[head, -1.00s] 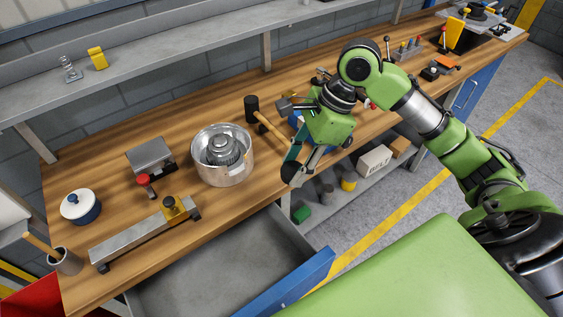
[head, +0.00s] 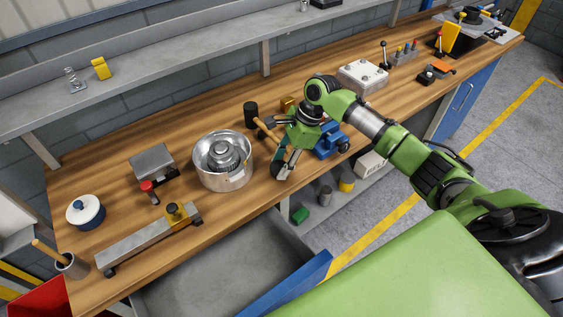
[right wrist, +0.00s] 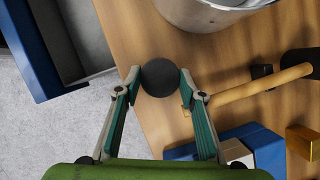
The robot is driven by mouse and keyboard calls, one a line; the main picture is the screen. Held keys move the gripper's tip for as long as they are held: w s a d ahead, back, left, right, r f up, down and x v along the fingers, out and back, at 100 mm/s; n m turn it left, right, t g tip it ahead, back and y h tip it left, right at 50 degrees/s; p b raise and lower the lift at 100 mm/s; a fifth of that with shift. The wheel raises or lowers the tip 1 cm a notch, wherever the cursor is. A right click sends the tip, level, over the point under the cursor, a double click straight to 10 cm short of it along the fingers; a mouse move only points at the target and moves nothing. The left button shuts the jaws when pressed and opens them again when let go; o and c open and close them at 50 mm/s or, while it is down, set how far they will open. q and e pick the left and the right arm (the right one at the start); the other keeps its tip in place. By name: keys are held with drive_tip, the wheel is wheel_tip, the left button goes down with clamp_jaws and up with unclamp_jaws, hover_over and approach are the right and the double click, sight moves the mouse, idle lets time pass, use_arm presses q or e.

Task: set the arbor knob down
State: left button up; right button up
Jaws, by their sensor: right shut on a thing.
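The arbor knob, a black round piece, is gripped between the fingertips of my right gripper (right wrist: 161,78). The knob (right wrist: 160,77) shows from above in the right wrist view, over the wooden bench top near its front edge. In the head view my right gripper (head: 283,162) points down to the right of the metal pot, with the dark knob (head: 276,170) at its tips. I cannot tell whether the knob touches the wood. My left gripper is not in view.
The metal pot (head: 223,181) stands left of the knob. A mallet (head: 268,130) lies behind it, and a blue vise (head: 330,143) stands to the right. An open drawer (head: 215,270) lies below the front edge. Some bare wood (head: 262,185) shows between pot and gripper.

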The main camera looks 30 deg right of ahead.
drive_tip(key=shift+f, duration=0.4)
drive_tip(key=o, duration=0.7)
drive_tip(key=shift+f, duration=0.15)
drive_tip(key=shift+o, duration=0.2)
drive_tip(key=shift+d+r, duration=0.1)
drive_tip(key=shift+r, duration=0.25)
drive_tip(key=b+v, duration=0.1)
drive_tip(key=v, duration=1)
drive_tip(key=shift+d+r+b, duration=0.2)
drive_tip(key=shift+r+b, duration=0.1)
drive_tip(key=shift+b, duration=0.1)
drive_tip(key=shift+s, duration=0.1)
